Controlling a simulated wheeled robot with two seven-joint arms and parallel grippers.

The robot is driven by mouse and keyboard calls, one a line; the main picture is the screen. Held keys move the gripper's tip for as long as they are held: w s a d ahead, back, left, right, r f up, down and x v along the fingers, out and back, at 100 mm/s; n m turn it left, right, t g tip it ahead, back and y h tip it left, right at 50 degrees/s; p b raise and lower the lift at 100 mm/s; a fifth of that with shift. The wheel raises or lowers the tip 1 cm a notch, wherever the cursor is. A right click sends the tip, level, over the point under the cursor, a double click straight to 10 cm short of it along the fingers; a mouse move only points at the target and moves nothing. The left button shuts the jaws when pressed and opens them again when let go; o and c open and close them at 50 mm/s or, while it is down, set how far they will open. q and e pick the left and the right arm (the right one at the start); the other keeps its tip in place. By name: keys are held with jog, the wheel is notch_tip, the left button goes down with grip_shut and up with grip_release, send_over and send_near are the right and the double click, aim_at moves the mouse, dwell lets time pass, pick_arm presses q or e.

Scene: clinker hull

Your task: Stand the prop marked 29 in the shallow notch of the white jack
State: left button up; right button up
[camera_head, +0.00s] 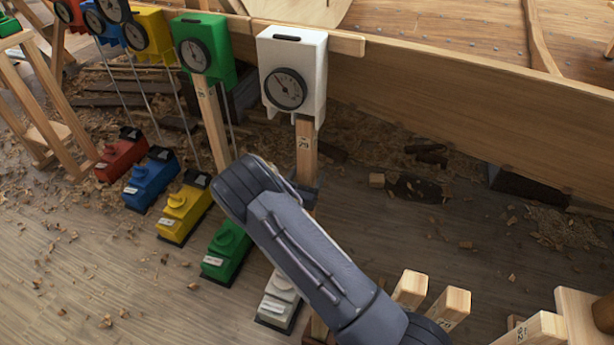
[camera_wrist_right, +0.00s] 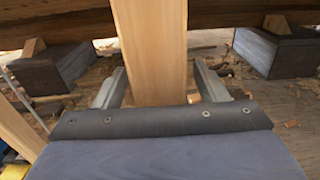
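The white jack (camera_head: 292,75), a white box with a round dark dial, hangs against the plank hull. A pale wooden prop (camera_head: 306,140) with a label that looks like 29 stands upright under it. Its top end is at the jack's lower edge; I cannot tell how it sits in the notch. My right gripper (camera_head: 304,192) is low on this prop. In the right wrist view the prop (camera_wrist_right: 154,45) rises between the two fingers, and narrow gaps show on both sides. My left gripper is out of view.
Green (camera_head: 203,50), yellow (camera_head: 150,33), blue and red jacks line the hull to the left. Matching coloured floor units, including a white one (camera_head: 280,300), stand below. More props (camera_head: 449,308) stand in a wooden rack at lower right. Shavings litter the floor.

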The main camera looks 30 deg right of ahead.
jog(key=shift+f, duration=0.1)
jog(key=p+v, duration=0.1)
jog(key=v, duration=0.6)
jog(key=shift+s+a, duration=0.25)
jog(key=shift+a, duration=0.05)
jog(key=shift+p+v, duration=0.35)
jog(key=shift+v, duration=2.15)
jog(key=shift+s+a, duration=0.1)
